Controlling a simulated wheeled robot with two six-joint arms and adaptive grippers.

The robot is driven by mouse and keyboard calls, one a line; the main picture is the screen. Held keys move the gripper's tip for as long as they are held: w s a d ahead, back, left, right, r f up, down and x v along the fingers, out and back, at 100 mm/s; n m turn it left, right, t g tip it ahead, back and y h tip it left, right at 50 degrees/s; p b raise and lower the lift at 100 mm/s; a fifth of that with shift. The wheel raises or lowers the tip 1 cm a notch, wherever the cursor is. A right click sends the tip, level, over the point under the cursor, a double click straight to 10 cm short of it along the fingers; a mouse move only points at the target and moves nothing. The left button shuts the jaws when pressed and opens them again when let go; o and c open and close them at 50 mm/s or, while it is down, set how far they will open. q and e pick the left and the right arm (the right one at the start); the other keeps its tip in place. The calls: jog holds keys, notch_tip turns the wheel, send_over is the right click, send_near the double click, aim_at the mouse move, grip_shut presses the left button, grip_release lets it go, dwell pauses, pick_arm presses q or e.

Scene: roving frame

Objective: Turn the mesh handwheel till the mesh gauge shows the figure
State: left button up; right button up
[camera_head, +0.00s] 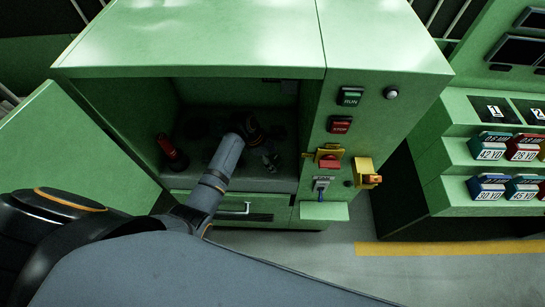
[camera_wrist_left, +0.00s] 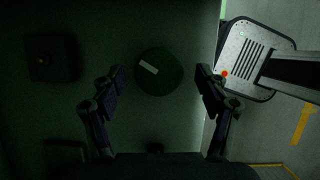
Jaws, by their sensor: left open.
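My left arm reaches into the open bay of a green machine (camera_head: 200,40). My left gripper (camera_head: 268,158) is deep inside the bay, dark and small in the head view. In the left wrist view the left gripper (camera_wrist_left: 160,80) is open, with its fingers spread on either side of a dark round disc (camera_wrist_left: 170,83). The disc carries a pale strip and may be the mesh handwheel. The fingers look apart from it. I cannot make out the mesh gauge or any figure. My right gripper is not in view.
An open green door (camera_head: 75,150) stands left of the bay. A red cylinder (camera_head: 172,152) is inside the bay. RUN (camera_head: 351,95) and STOP (camera_head: 340,124) buttons and a yellow box (camera_head: 364,168) line the right front. Shelves with labelled boxes (camera_head: 490,148) stand further right.

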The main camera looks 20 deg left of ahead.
pick_arm(q)
jog(key=shift+f, duration=0.2)
jog(key=shift+w, duration=0.15)
jog(key=shift+c, duration=0.6)
jog(key=c, duration=1.1)
jog(key=shift+o, duration=0.2)
jog(key=shift+r, duration=0.1)
